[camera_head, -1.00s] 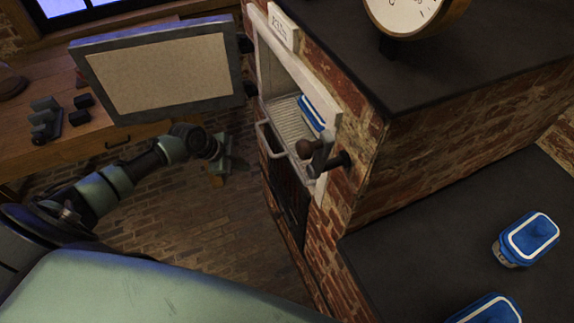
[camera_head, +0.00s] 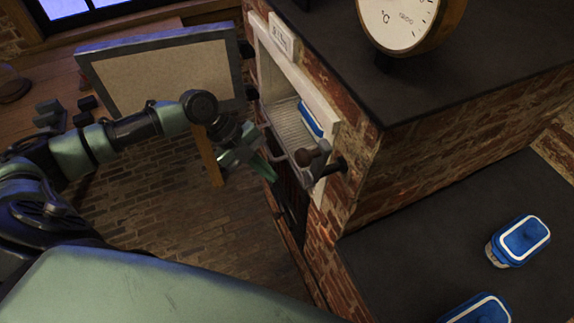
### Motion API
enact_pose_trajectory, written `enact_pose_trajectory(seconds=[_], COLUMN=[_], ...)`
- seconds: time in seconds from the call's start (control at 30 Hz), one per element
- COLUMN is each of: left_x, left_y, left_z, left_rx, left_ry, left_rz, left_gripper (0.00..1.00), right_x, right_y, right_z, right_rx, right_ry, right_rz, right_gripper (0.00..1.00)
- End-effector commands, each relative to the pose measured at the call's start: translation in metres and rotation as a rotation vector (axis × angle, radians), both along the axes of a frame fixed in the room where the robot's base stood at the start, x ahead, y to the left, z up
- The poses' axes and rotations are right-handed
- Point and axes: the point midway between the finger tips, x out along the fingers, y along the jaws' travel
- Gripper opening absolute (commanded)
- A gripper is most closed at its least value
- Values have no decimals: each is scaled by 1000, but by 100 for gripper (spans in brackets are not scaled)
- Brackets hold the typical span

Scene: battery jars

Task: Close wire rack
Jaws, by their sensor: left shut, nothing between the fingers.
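The wire rack (camera_head: 283,118) shows in the opening of the brick kiln, its front handle bar sticking out of the opening toward the left. A blue container with a white edge (camera_head: 312,120) sits on the rack, partly hidden by the kiln's frame. My left gripper (camera_head: 266,170) is shut and empty, just in front of the rack's handle; I cannot tell whether it touches it. The kiln door (camera_head: 160,72), a grey-edged panel with a beige inner face, stands open to the left. My right gripper is not in view.
A round dial (camera_head: 398,18) stands on the kiln top. Blue-lidded jars (camera_head: 524,238) stand on the dark counter at right.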

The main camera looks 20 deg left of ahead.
Motion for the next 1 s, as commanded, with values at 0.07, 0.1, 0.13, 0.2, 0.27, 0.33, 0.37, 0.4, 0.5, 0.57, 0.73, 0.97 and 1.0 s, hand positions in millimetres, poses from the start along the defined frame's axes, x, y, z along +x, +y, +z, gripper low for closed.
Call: enact_pose_trajectory(seconds=[0.07, 0.1, 0.13, 0.2, 0.27, 0.33, 0.37, 0.4, 0.5, 0.57, 0.73, 0.97, 1.0], left_x=[1, 6, 11, 19, 24, 28, 29, 30, 32, 32, 32, 53, 60], left_y=[-11, -16, -19, -25, -29, -33, -34, -35, -36, -36, -36, -55, -62], left_z=[-10, -10, -8, -9, -10, -11, -12, -13, -14, -14, -14, -19, -19], left_rx=[-3, -4, -3, -2, -2, -2, -1, -1, 1, 1, 1, -6, -7], left_ry=[3, -2, -2, -3, -1, -1, 0, -1, 0, 0, 0, -7, -8], left_rz=[0, 0, 1, 2, 2, 2, 2, 3, 3, 3, 3, 2, 0], left_gripper=[0, 0, 0, 0, 0, 0, 0, 0, 0, 0, 0, 0, 0], right_x=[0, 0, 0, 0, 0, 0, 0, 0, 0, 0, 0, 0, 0], right_y=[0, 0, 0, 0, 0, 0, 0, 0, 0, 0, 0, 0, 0], right_z=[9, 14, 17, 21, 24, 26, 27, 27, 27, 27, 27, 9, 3], right_rx=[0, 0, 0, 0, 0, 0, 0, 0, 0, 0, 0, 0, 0], right_ry=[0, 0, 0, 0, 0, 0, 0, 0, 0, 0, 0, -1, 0], right_rz=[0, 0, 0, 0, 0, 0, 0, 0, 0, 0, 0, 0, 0], right_gripper=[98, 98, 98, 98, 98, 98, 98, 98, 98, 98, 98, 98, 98])
